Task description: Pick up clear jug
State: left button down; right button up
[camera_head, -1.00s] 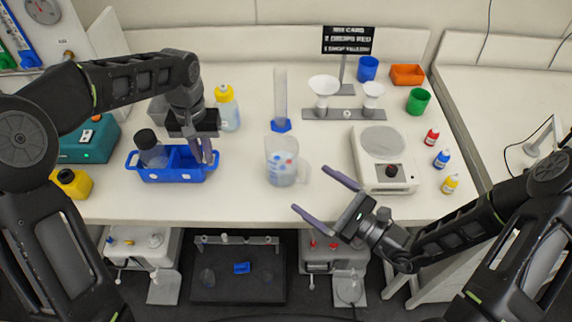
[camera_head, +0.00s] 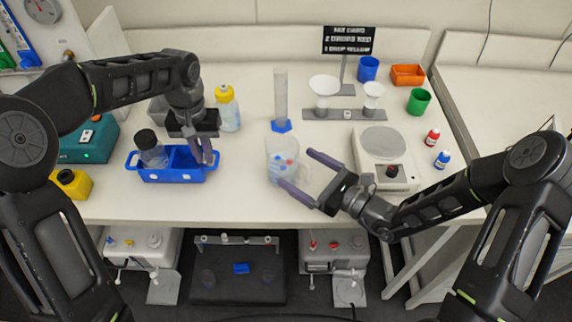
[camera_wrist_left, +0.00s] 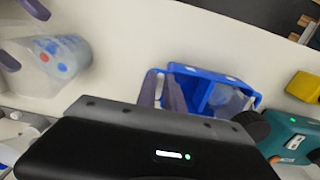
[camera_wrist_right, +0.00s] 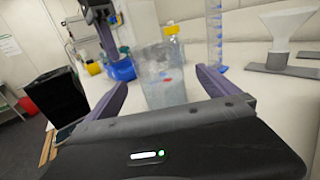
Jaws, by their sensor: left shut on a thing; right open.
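The clear jug (camera_head: 281,148), with blue and red contents showing through its wall, stands upright on the bench in front of the measuring cylinder. My right gripper (camera_head: 294,168) is open at the jug's right side. In the right wrist view the jug (camera_wrist_right: 162,85) appears between the two spread fingers; I cannot tell whether they touch it. My left gripper (camera_head: 205,157) is shut on the right end of the blue caddy (camera_head: 180,177), which sits on the bench. The caddy holds a black-capped bottle (camera_head: 152,152) in its left compartment.
A measuring cylinder (camera_head: 281,98) stands behind the jug, and a yellow-capped bottle (camera_head: 227,110) behind left. A scale (camera_head: 385,145) stands to the right. A rack with white funnels (camera_head: 324,88) is at the back. Bench between caddy and jug is clear.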

aim_at(295, 166)
jog(key=x, duration=0.5)
jog(key=shift+a, duration=0.1)
jog(key=shift+c, duration=0.5)
jog(key=c, duration=1.8)
